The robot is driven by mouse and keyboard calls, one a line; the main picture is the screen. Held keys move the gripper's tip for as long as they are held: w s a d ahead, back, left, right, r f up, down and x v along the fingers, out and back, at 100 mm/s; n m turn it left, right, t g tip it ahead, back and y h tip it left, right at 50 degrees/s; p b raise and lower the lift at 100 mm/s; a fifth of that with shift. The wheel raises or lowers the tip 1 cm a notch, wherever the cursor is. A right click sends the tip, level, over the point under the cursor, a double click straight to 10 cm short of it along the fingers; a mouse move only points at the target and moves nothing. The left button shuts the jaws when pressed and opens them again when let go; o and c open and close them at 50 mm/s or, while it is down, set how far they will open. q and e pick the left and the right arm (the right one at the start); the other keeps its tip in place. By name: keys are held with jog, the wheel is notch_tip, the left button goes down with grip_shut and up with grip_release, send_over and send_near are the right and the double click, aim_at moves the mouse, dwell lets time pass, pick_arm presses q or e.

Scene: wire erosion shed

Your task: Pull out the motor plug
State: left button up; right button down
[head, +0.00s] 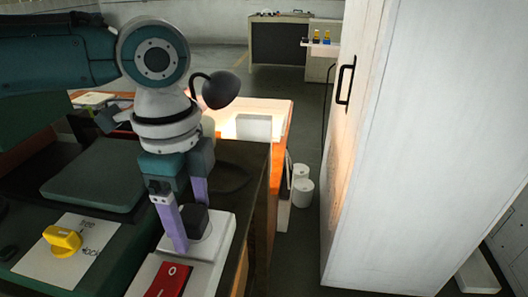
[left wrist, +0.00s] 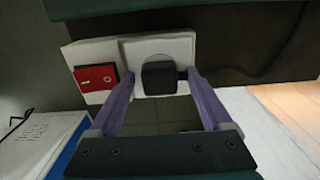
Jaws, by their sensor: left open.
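The motor plug is a black block (head: 194,220) in a white socket plate (head: 222,232) on the machine's edge. In the left wrist view the plug (left wrist: 159,78) sits in the round recess of the plate (left wrist: 130,52). My left gripper (head: 189,238) points down over the plate. Its purple fingers are open, one on each side of the plug, also in the left wrist view (left wrist: 160,88). I cannot tell whether they touch it. A red switch (head: 168,280) is beside the plug and shows in the left wrist view (left wrist: 95,76). My right gripper is not in view.
A yellow knob (head: 62,240) sits on a white panel left of the socket. A black lamp head (head: 221,89) is behind my wrist. A tall white cabinet (head: 420,150) stands at the right. Open floor lies between the bench and the cabinet, with white rolls (head: 302,192) on it.

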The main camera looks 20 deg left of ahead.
aim_at(191, 213)
pick_arm(q)
jog(key=shift+p, duration=0.35)
jog(key=shift+c, duration=0.3)
grip_shut()
dwell(0.4)
jog(key=shift+r, duration=0.2)
jog(key=shift+r+p, duration=2.85)
jog(key=shift+p, duration=0.75)
